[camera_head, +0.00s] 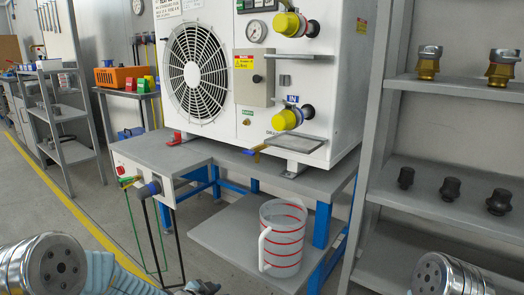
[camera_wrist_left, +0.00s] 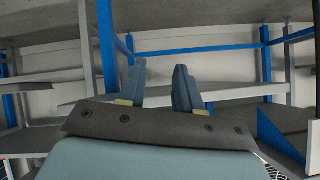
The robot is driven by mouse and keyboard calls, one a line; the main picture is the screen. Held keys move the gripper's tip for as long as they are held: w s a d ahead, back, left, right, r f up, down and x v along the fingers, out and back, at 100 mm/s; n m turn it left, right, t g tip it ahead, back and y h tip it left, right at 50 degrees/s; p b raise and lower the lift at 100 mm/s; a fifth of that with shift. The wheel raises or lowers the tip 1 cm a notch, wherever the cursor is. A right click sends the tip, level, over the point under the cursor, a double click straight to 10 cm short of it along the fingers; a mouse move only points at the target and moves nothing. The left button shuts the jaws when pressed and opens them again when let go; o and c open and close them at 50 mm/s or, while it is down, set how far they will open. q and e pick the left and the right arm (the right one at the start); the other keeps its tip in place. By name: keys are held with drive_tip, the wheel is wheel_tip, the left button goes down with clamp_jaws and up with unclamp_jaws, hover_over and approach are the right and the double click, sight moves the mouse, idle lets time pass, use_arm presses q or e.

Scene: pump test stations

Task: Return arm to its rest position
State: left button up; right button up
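My left gripper (camera_wrist_left: 160,80) shows in the left wrist view with its two blue-grey fingers apart and nothing between them. Shelves and blue frame bars lie beyond it. In the head view my left arm (camera_head: 55,265) shows as a silver joint at the bottom left corner, and my right arm (camera_head: 450,275) as a similar joint at the bottom right. A small dark part shows at the bottom edge between them; I cannot tell what it is. My right gripper is out of view.
A white pump unit (camera_head: 345,85) stands on a grey bench (camera_head: 165,150) ahead. A clear jug with red rings (camera_head: 283,240) stands on the lower shelf (camera_head: 225,232). A grey rack (camera_head: 450,88) with brass and black fittings is at the right. Open floor lies at the left.

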use_arm(q)
drive_tip(key=s+f+n+g+y, duration=0.1)
drive_tip(key=s+f+n+g, duration=0.4)
drive_tip(key=s+f, duration=0.7)
drive_tip(key=s+f+n+g+y, duration=0.1)
drive_tip(key=s+f+n+g, duration=0.5)
drive_tip(key=s, duration=1)
wheel_tip(320, 180, up, 11)
drive_tip(key=w+d+t+p, duration=0.1)
drive_tip(key=t+p, duration=0.1)
drive_tip(key=p, duration=1.1)
drive_tip(key=shift+d+t+h, duration=0.2)
drive_tip(key=shift+t+h, duration=0.1)
drive_tip(key=shift+w, duration=0.1)
